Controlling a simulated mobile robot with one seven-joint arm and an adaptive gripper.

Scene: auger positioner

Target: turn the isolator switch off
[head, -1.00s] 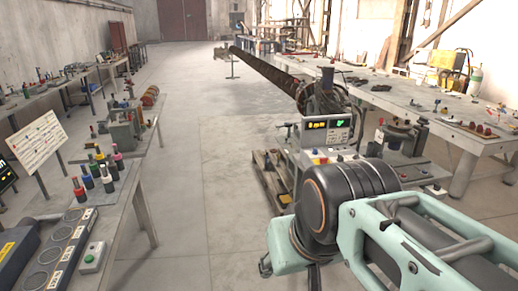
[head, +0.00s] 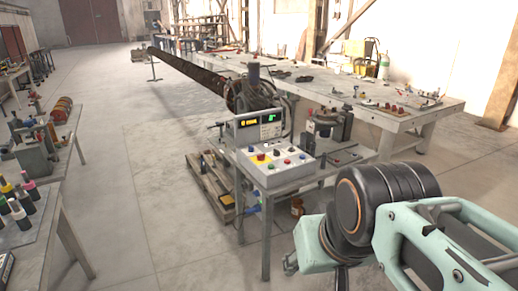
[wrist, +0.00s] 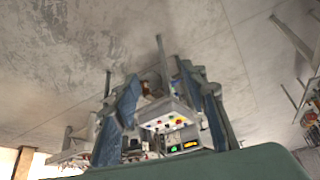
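A grey control box (head: 276,160) with several coloured knobs and buttons stands on a small metal stand. On it a red control on a yellow patch (head: 260,157) may be the isolator switch; I cannot tell its setting. The box also shows upside down in the wrist view (wrist: 168,121), between the fingers and some distance beyond them. My gripper (wrist: 158,76) is open and empty, with its two blue-grey fingers apart. In the head view my arm is at the lower right, right of and nearer than the stand, and most of the gripper is hidden.
A display unit (head: 261,127) with yellow and green readouts stands behind the box. A long auger (head: 190,72) runs back to the left. A wooden pallet (head: 213,185) lies left of the stand. A long table (head: 400,118) is behind.

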